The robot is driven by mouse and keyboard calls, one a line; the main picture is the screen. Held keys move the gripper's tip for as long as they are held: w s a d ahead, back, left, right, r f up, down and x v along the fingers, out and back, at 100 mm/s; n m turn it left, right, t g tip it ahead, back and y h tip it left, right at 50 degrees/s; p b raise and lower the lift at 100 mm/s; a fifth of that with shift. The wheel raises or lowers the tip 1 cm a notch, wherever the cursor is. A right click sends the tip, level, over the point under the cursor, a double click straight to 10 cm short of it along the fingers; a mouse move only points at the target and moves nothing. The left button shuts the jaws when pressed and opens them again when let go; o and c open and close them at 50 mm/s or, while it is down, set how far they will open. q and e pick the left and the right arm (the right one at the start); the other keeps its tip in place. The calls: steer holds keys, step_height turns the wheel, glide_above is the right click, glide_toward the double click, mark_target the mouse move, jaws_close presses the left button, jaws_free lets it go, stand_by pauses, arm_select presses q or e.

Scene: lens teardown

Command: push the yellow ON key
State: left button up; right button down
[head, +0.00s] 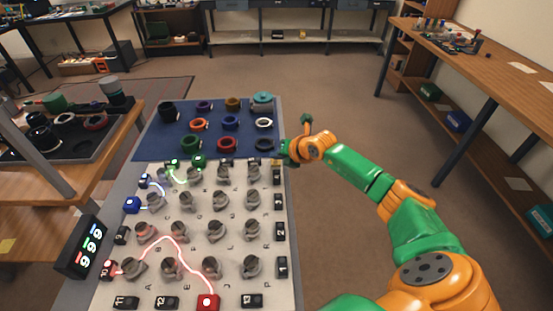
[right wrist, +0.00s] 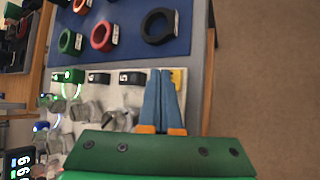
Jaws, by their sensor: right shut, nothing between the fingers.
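The yellow key (right wrist: 178,76) shows as a small patch at the far right corner of the pale board, partly hidden by my gripper fingers in the right wrist view. Any lettering on it is too small to read. My right gripper (head: 286,153) is at the board's far right corner in the head view. In the right wrist view its two blue fingers (right wrist: 166,73) lie side by side, shut and empty, with their tips beside and over the yellow patch. I cannot tell whether they touch it. My left gripper is not in view.
The pale board (head: 180,246) carries several grey knobs, black numbered keys, and glowing red, green and blue wires. A blue mat (head: 180,139) with coloured rings lies beyond it. A display (head: 81,247) reads 666 at the left. Open floor lies right of the table.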

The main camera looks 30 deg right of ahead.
mark_target(278, 164)
step_height(278, 164, up, 6)
steer(key=p, duration=0.6)
steer(key=shift+r, duration=0.15)
steer(key=shift+f, duration=0.2)
